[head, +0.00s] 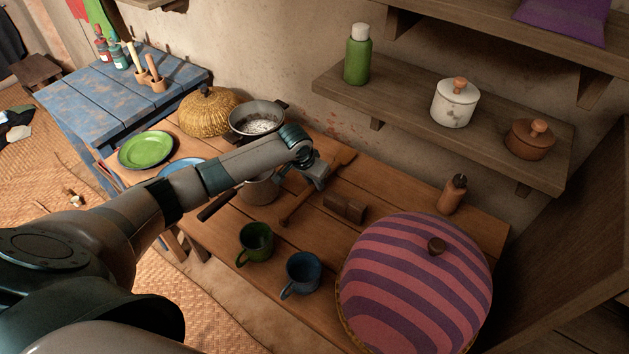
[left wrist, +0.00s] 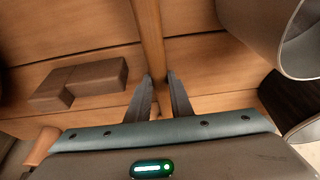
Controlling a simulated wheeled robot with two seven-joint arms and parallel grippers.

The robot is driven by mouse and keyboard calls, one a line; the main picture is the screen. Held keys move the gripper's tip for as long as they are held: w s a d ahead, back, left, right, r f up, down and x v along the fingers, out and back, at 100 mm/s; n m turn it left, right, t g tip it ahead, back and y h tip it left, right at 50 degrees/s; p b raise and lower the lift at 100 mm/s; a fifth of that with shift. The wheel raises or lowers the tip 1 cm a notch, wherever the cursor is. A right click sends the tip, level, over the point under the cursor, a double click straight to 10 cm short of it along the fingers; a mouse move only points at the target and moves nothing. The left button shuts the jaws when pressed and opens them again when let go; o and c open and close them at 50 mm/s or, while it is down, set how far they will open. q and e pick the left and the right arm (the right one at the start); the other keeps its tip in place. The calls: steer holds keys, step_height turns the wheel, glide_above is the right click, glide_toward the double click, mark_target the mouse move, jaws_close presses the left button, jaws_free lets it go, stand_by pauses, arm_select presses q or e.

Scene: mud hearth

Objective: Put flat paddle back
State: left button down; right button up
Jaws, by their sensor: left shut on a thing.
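The flat paddle is a long brown wooden stick (head: 299,207) that slants across the plank table, with its wider end (head: 345,158) toward the wall. My left gripper (head: 318,183) is shut on its shaft. In the left wrist view the shaft (left wrist: 149,35) runs up from between the fingertips (left wrist: 161,78). I cannot tell whether the paddle touches the table or hangs just above it. A dark wooden notched block (head: 345,207) lies right of the gripper; it also shows in the left wrist view (left wrist: 80,82). My right gripper is out of view.
A metal pot (head: 262,190) stands close left of the gripper. Green (head: 256,243) and blue (head: 303,272) mugs stand in front. A striped domed cover (head: 415,290) fills the right. A wooden holder (head: 452,195) stands behind it. A shelf (head: 400,110) overhangs the back.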

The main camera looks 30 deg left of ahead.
arm_select(q)
steer(key=c, duration=1.5)
jaws_free()
steer(key=shift+r, duration=0.15)
steer(key=b+v, duration=0.2)
steer(key=v, duration=1.5)
steer(key=shift+s+b, duration=0.1)
steer(key=shift+b, duration=0.3)
steer(key=shift+r, duration=0.1)
